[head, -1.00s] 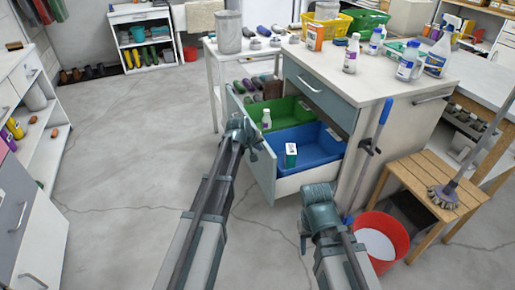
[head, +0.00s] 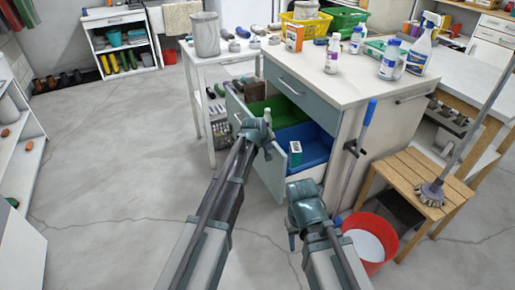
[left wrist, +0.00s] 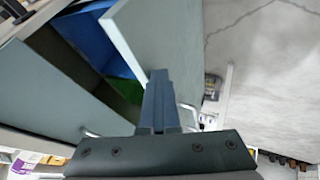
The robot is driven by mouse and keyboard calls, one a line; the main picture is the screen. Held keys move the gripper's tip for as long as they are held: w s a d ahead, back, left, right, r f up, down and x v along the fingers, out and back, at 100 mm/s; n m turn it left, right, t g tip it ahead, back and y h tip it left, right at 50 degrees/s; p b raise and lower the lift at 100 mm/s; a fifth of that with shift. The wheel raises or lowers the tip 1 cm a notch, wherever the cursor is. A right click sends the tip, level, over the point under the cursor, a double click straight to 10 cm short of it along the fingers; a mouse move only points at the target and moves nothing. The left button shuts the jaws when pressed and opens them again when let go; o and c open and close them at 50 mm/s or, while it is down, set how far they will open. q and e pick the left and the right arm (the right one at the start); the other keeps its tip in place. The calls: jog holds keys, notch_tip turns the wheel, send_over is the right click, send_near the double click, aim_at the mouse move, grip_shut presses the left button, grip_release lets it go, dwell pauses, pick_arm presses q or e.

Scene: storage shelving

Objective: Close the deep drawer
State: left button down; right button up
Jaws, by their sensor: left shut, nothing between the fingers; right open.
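The deep drawer (head: 272,178) of the white workbench cabinet is partly open, below a shut upper drawer (head: 300,90). Inside it are a green bin (head: 283,106) and a blue bin (head: 312,143), with a white bottle and a small green-and-white box (head: 295,153). My left gripper (head: 262,140) is shut and empty at the drawer's outer front. In the left wrist view its fingers (left wrist: 159,88) overlap the drawer front (left wrist: 155,35); exact contact is unclear. My right gripper (head: 293,238) is open and empty, low in front of the cabinet, apart from the drawer.
A red bucket (head: 369,241) and a wooden stool (head: 425,187) with a brush stand right of the cabinet. A blue-handled tool (head: 350,150) leans on its side. Bottles crowd the cabinet top. The floor at left is clear.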

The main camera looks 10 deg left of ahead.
pick_arm(q)
jog(key=w+d, duration=0.6)
jog(key=d, duration=0.4)
jog(key=w+d, duration=0.7)
jog(key=d, duration=0.3)
jog(key=shift+w, duration=0.3)
pick_arm(e)
jog(key=shift+w+d, duration=0.65)
jog(key=shift+d, duration=0.25)
pick_arm(q)
jog(key=shift+w+d+r, duration=0.1)
jog(key=shift+d, duration=0.1)
jog(key=s+a+r+p, duration=0.5)
jog(key=s+r+p, duration=0.3)
jog(key=shift+s+a, duration=0.25)
jog(key=shift+a, duration=0.15)
pick_arm(e)
notch_tip(320, 180, up, 8)
